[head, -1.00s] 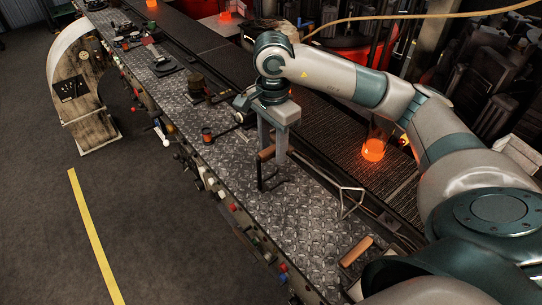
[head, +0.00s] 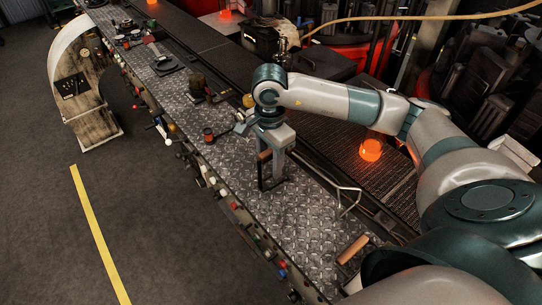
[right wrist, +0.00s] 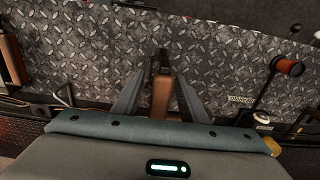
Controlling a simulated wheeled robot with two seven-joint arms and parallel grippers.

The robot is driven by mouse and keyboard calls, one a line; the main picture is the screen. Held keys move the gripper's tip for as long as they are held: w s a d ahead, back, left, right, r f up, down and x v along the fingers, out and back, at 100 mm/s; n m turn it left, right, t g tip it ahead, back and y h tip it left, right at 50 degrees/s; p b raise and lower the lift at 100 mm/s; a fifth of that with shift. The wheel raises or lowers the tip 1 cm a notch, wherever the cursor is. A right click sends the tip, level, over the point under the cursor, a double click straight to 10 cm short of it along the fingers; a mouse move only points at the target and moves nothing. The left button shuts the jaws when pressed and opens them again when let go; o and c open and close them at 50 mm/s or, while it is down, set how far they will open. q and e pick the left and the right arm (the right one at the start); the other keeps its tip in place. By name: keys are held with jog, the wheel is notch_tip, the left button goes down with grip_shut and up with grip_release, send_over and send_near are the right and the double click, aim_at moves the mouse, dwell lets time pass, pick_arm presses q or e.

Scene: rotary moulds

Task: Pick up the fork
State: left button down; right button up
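A tool with a wooden handle (head: 264,156) and a dark metal end stands on the patterned metal bench top; I take it for the fork, but its prongs cannot be made out. My right gripper (head: 273,178) is lowered over it, pointing down. In the right wrist view the brown handle (right wrist: 162,97) lies between the two fingers of the right gripper (right wrist: 161,80), with a narrow gap visible on each side. The fingers look open around it. My left gripper is not in view.
A second wooden-handled tool (head: 353,249) and a bent metal wire frame (head: 347,200) are nearer on the bench. A red-ended lever (head: 208,134) stands to the left. A glowing orange piece (head: 371,150) sits on the dark conveyor behind. Knobs line the bench's front edge.

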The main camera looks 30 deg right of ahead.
dwell(0.4)
grip_shut()
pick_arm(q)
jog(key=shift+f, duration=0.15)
pick_arm(e)
jog(key=shift+r, duration=0.15)
